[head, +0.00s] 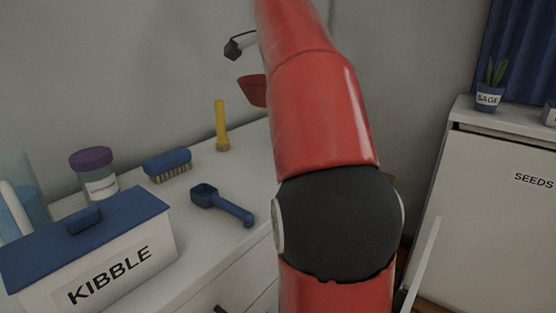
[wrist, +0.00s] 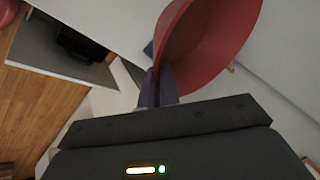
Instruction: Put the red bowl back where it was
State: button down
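The red bowl (wrist: 212,42) is large in the wrist view, tilted, with its rim between the fingertips of my gripper (wrist: 158,84). My gripper is shut on that rim. In the head view only a small part of the bowl (head: 253,91) shows at the left edge of my red arm, raised above the white counter. My arm hides the rest of the bowl and my gripper's fingers there.
On the counter (head: 190,225) stand a KIBBLE box (head: 95,255), a jar with a purple lid (head: 95,174), a blue brush (head: 168,163), a blue scoop (head: 220,204) and a yellow flashlight (head: 221,127). A SEEDS cabinet (head: 495,190) with a SAGE pot (head: 489,97) is at right.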

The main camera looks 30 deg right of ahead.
notch_tip(320, 180, down, 17)
jog(key=b, duration=0.3)
jog(key=shift+f+b, duration=0.2)
jog(key=shift+b, duration=0.1)
jog(key=c, duration=1.6)
grip_release()
jog(key=shift+c, duration=0.2)
jog(key=shift+r, duration=0.1)
jog(key=shift+r, duration=0.15)
jog(key=p+v, duration=0.1)
jog(key=v, duration=1.1)
jog(key=shift+s+a, duration=0.1)
